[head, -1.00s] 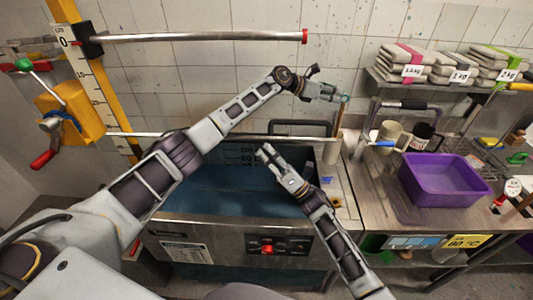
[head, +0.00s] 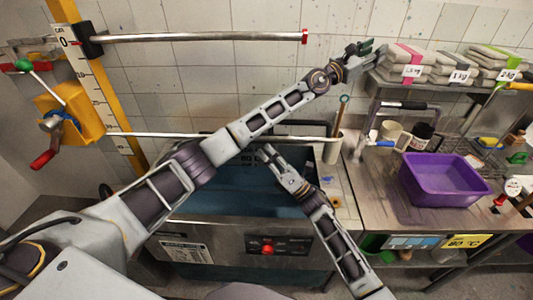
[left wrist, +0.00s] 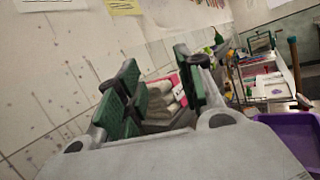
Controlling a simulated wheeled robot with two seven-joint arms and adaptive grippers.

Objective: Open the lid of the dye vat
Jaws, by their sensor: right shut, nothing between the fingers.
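The dye vat is a steel tank with a control panel (head: 278,247) on its front, at the centre of the head view. Its blue interior (head: 225,190) with level marks shows, partly hidden by my arms. A black bar handle (head: 308,124) stands at its back edge; I cannot tell how the lid lies. My left gripper (head: 375,56) is up at the right, beside the shelf of cloth stacks and away from the vat. In the left wrist view its green-padded fingers (left wrist: 158,98) are apart and empty. My right gripper (head: 268,153) is shut and empty over the vat's interior.
Folded cloth stacks (head: 409,65) lie on a wall shelf close to my left gripper. A purple tub (head: 445,180) stands on the steel bench at the right. A yellow post (head: 97,85) with horizontal rods rises at the left.

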